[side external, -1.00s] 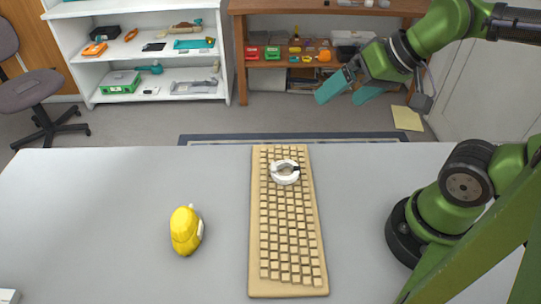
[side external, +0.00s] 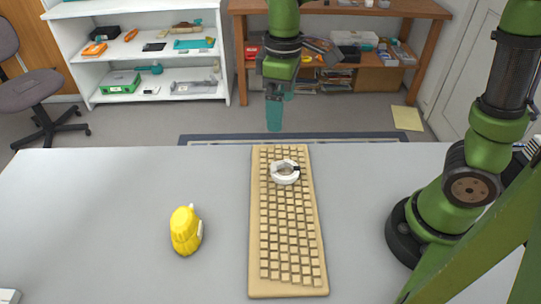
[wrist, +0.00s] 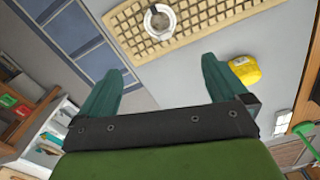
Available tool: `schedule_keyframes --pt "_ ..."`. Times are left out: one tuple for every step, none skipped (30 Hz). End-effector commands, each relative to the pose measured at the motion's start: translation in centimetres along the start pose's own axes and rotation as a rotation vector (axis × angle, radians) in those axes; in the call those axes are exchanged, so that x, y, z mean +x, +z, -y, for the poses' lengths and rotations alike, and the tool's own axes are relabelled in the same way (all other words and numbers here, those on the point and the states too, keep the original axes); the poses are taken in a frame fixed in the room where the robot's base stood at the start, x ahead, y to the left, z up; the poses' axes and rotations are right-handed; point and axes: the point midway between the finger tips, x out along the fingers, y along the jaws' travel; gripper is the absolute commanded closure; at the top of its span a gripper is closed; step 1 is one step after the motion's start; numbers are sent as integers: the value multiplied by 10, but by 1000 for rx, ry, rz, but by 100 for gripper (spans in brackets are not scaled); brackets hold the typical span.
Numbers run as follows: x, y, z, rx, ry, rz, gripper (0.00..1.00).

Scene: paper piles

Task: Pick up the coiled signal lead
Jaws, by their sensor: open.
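The coiled signal lead, a white ring-shaped coil with a dark band (side external: 294,174), lies on the far part of a beige keyboard (side external: 287,279) on the grey table. It also shows near the top of the wrist view (wrist: 148,21). My gripper (side external: 274,118) is in the air above the table's far edge, pointing down, empty, near the lead but apart from it. In the wrist view its two teal fingers (wrist: 162,68) are spread wide, with the lead beyond them.
A yellow object (side external: 185,231) stands on the table left of the keyboard; it also shows in the wrist view (wrist: 244,70). The table (side external: 90,220) is otherwise mostly bare. A white shelf (side external: 150,97) and a brown shelf (side external: 440,10) stand behind on the floor.

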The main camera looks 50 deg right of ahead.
Motion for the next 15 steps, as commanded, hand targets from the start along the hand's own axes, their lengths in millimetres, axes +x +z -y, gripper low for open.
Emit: schedule_keyframes --pt "3 3 0 -15 -3 10 0" --pt "6 3 1 -20 -5 12 0" --pt "10 3 1 -24 -6 12 0" --pt "15 3 1 -25 -6 13 0" --pt "20 4 1 -26 -6 14 0" --pt "28 4 1 -25 -6 14 0" --pt "35 5 1 -23 -7 14 0" --pt "42 4 1 -24 -7 15 0" --pt "51 5 1 -24 -6 15 0" --pt "58 5 2 -23 -7 14 0" --pt "64 5 2 -23 -7 14 0" --pt "73 5 2 -23 -7 15 0" --pt "80 5 2 -22 -6 14 0" --pt "86 5 2 -22 -7 13 0" --pt "93 6 2 -22 -7 12 0"
